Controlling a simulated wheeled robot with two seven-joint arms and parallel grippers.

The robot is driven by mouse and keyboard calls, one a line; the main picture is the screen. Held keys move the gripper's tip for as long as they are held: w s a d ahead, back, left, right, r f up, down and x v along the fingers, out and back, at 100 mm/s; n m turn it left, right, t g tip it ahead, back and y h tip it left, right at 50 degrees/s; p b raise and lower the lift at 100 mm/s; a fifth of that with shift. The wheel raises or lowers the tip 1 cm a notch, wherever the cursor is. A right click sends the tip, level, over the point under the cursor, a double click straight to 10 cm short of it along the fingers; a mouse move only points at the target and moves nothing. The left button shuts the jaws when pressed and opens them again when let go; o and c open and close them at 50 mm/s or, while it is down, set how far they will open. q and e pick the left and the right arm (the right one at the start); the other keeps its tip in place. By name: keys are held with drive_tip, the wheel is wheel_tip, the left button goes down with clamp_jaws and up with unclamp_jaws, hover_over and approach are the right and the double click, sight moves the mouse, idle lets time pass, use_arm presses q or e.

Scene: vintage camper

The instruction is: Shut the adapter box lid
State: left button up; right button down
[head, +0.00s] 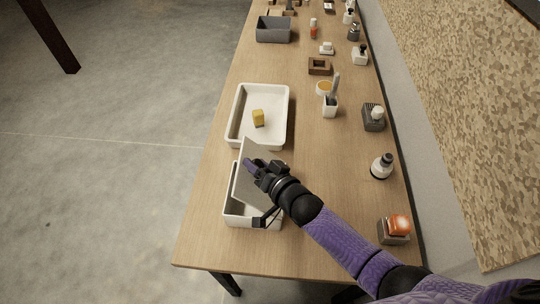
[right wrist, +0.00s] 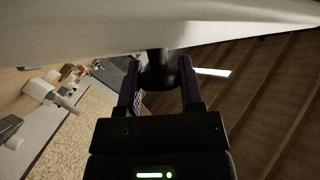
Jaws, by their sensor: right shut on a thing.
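The adapter box (head: 232,217) is a white open-topped box near the front end of the table. Its pale lid (head: 243,185) stands tilted up over the box, so the box is not covered. My right gripper (head: 254,167) is at the upper part of the lid. In the right wrist view its two fingers (right wrist: 160,85) are shut on a dark round knob (right wrist: 157,68) that sticks out from the pale lid (right wrist: 120,25). My arm and the lid hide part of the box and its inside. My left gripper is not in view.
A white tray (head: 234,119) with a yellow block (head: 258,118) lies just behind the box. A dark bottle on a white base (head: 382,166), an orange item on a stand (head: 397,226) and a grey holder (head: 373,120) line the right side. Bare wood (head: 205,235) lies left of the box.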

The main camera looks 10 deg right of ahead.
drive_tip(key=a+f+n+g+h, duration=0.1)
drive_tip(key=a+f, duration=0.1)
drive_tip(key=w+a+f+n+g+h, duration=0.1)
drive_tip(key=f+h, duration=0.1)
drive_tip(key=shift+a+f+n+b, duration=0.15)
drive_tip(key=shift+a+n+b, duration=0.2)
drive_tip(key=shift+n+b, duration=0.05)
drive_tip(key=shift+a+f+g, duration=0.1)
drive_tip(key=shift+f+g, duration=0.2)
drive_tip(key=shift+f, duration=0.1)
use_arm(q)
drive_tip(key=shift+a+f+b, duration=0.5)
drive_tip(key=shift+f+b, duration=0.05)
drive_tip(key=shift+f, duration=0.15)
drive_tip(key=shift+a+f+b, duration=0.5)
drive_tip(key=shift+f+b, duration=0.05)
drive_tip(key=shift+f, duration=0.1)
use_arm(e)
drive_tip(key=shift+w+a+f, duration=0.1)
drive_tip(key=shift+a+f, duration=0.1)
drive_tip(key=shift+f, duration=0.4)
drive_tip(key=shift+a+f, duration=0.2)
drive_tip(key=shift+f, duration=0.4)
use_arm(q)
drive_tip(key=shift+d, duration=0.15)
